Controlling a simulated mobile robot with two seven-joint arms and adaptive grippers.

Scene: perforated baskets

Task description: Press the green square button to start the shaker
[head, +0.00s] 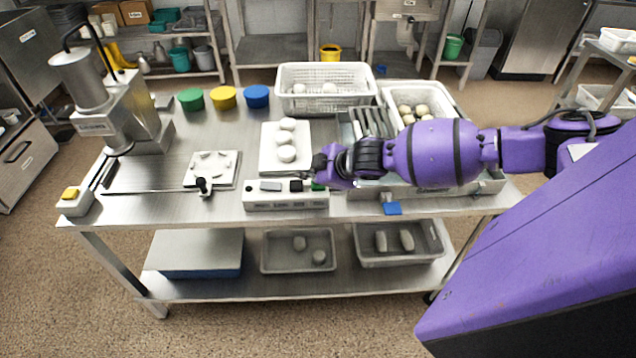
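A white control box (285,201) lies near the front edge of the steel table, with a grey rectangular button (270,185), a black one (296,185) and a green square button (318,187) at its right end. My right gripper (322,172) reaches in from the right, right above and behind the green button, partly covering it. Whether it touches the button is unclear. Its fingers are dark and small, so open or shut cannot be told. A metal unit with upright slats (370,123), possibly the shaker, is partly hidden behind my purple arm. My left gripper is not in view.
A white board (269,160) with several pale balls lies behind the box. A perforated basket (297,104) and a bin of balls (446,100) stand at the back. A metal machine (110,124) and a yellow-button box (76,202) are at left. The steel tabletop (225,140) has free room left of centre.

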